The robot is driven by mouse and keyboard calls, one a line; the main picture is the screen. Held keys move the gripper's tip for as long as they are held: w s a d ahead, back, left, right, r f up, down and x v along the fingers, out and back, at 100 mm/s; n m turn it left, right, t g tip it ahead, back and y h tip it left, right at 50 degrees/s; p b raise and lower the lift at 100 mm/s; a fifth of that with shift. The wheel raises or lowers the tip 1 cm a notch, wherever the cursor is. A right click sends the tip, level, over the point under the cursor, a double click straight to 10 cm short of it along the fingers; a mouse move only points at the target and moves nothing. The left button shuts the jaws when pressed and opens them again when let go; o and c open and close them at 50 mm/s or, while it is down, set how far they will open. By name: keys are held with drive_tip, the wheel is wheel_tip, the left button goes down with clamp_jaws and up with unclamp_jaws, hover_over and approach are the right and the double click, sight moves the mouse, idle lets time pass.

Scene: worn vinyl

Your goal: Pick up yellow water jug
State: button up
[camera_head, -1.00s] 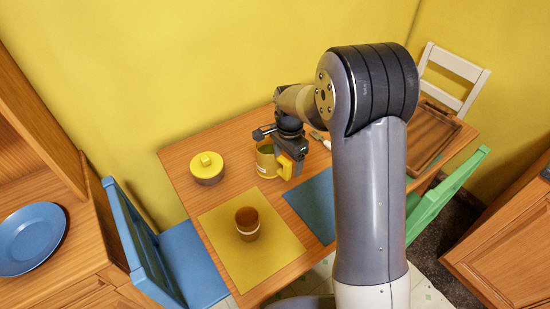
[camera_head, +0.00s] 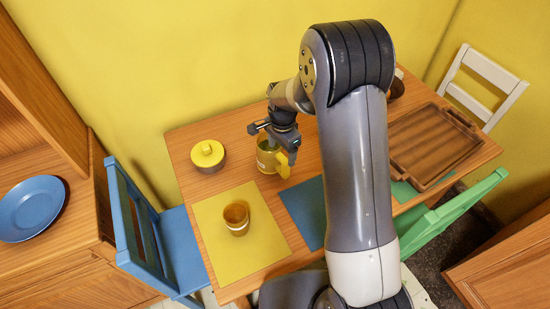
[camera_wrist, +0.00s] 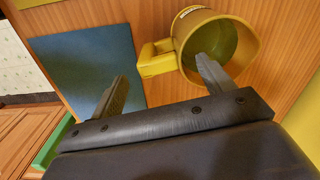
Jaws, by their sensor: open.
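The yellow water jug (camera_head: 268,158) stands on the wooden table, partly hidden behind my gripper in the head view. In the wrist view the jug (camera_wrist: 243,38) shows its open top and a blocky yellow handle (camera_wrist: 156,60) pointing left. My gripper (camera_head: 276,140) is right at the jug, with its jaws open. In the wrist view, one finger of the gripper (camera_wrist: 160,78) overlaps the jug's opening and the other is left of the handle, over the table. The handle lies between the two fingers in that view. I cannot tell whether either finger touches the jug.
A yellow lidded pot (camera_head: 208,156) stands left of the jug. A brown cup (camera_head: 236,218) is on a yellow placemat (camera_head: 258,245). A blue placemat (camera_head: 304,210) lies in front, and a wooden tray (camera_head: 432,148) is at right. Chairs surround the table; a yellow wall is behind.

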sight(282, 166)
drive_tip(key=shift+s+d+f+p, duration=0.1)
drive_tip(key=shift+f+p, duration=0.45)
drive_tip(key=shift+f, duration=1.5)
drive_tip(key=shift+d+f+p, duration=0.1)
drive_tip(key=shift+f+p, duration=0.4)
drive_tip(key=shift+f, duration=1.55)
clamp_jaws()
